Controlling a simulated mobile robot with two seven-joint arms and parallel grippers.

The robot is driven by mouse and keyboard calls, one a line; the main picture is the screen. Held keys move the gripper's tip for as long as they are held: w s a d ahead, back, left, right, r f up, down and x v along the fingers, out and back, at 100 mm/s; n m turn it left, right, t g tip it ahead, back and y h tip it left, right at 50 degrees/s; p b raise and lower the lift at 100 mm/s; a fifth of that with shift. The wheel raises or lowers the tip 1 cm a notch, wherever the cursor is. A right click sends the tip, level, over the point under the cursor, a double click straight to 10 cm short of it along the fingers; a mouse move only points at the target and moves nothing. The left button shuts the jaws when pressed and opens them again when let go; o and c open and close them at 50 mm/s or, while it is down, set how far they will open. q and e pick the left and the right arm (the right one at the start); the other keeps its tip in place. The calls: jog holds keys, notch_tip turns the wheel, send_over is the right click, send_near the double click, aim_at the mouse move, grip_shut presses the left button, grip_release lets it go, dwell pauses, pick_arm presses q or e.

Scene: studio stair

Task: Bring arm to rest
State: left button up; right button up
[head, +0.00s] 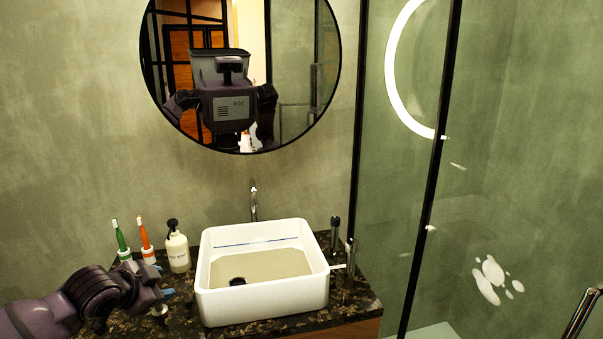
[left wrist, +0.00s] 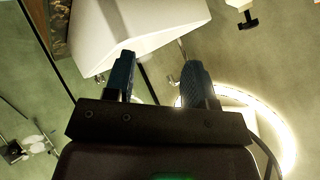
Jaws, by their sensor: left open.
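My left arm comes in from the lower left in the head view. Its gripper (head: 165,300) is over the left part of the dark counter, to the left of the white sink. In the left wrist view my left gripper (left wrist: 160,78) has its two blue fingers apart, with nothing between them. The white sink (left wrist: 135,28) shows beyond the fingers there. My right gripper is not in view.
The white basin (head: 262,307) stands on the dark speckled counter (head: 345,307). A soap bottle (head: 178,254), a green toothbrush (head: 120,237) and an orange toothbrush (head: 145,236) stand behind my gripper. A round mirror (head: 300,60) hangs above; a glass panel (head: 395,200) is at right.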

pick_arm(q)
jog(key=s+d+f+n+y+p, duration=0.1)
jog(key=s+f+n, duration=0.2)
jog(key=s, duration=0.9)
jog(key=s+d+f+n+y+p, duration=0.1)
jog(key=s+f+n, duration=0.2)
jog(key=s+f, duration=0.6)
jog(key=s+d+f+n+y+p, duration=0.1)
jog(key=s+f, duration=0.5)
jog(key=s, duration=1)
jog(key=n+p, duration=0.1)
jog(key=n, duration=0.1)
jog(key=shift+d+f+n+t, duration=0.3)
jog(key=shift+d+f+n, duration=0.05)
jog(key=shift+n, duration=0.05)
jog(key=shift+s, duration=0.1)
